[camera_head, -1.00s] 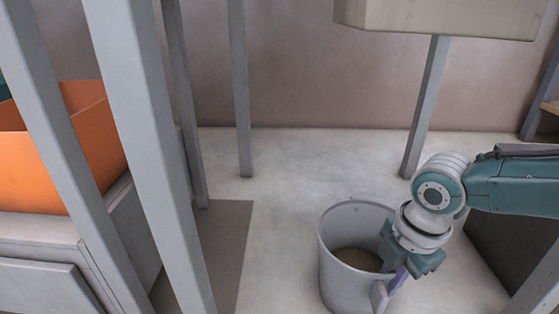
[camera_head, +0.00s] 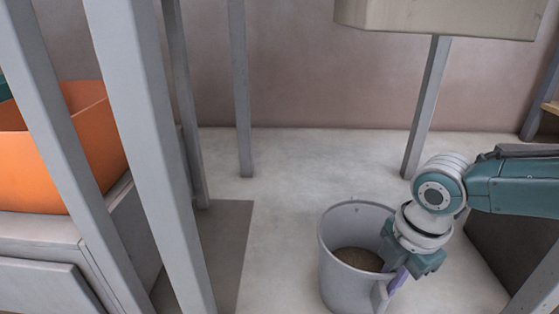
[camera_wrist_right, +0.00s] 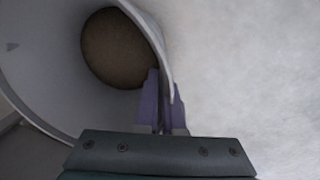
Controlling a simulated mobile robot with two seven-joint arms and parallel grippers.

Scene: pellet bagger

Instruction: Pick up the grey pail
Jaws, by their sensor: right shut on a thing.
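The grey pail (camera_head: 337,268) stands upright on the pale floor at the lower middle of the head view, with brown material (camera_head: 358,259) at its bottom. My right gripper (camera_head: 396,277) reaches down to the pail's right side, its purple fingers at the wall and rim. In the right wrist view the pail (camera_wrist_right: 45,85) fills the left side, and the fingers (camera_wrist_right: 163,102) are shut on its wall, one on the inside and one on the outside. The lower part of the pail is cut off by the picture's edge. My left gripper is not in view.
Grey posts (camera_head: 148,150) stand at the left, in front of an orange bin (camera_head: 96,128) on a grey cabinet. A beige box-like body (camera_head: 440,17) on a leg (camera_head: 426,105) hangs at the upper right. The floor (camera_head: 300,165) behind the pail is clear.

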